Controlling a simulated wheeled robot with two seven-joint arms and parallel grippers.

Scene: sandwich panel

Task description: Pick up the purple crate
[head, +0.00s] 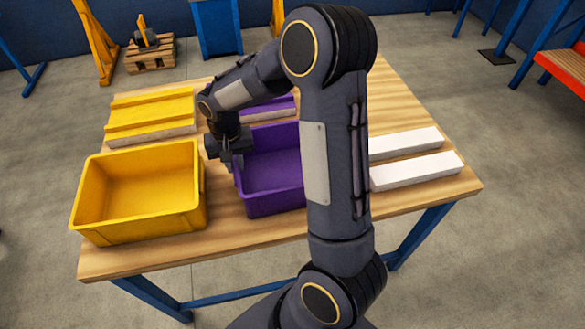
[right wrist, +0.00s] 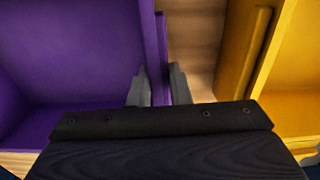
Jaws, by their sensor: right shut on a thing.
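The purple crate (head: 271,203) stands on the wooden table, right of the yellow crate, and looks empty. My right arm hides its right part in the head view. My right gripper (head: 232,162) is at the crate's left wall, fingers pointing down. In the right wrist view, the purple crate (right wrist: 75,60) fills the left side, and my right gripper (right wrist: 160,88) has one finger on each side of the crate's wall, shut on it. I cannot tell any gap under the crate. My left gripper is not in view.
The yellow crate (head: 140,222) stands close on the left; it also shows in the right wrist view (right wrist: 296,50). A yellow panel (head: 150,112) and a purple panel (head: 268,110) lie behind the crates. White slabs (head: 418,170) lie at the right. The wooden table (head: 250,232) has bare room along its front.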

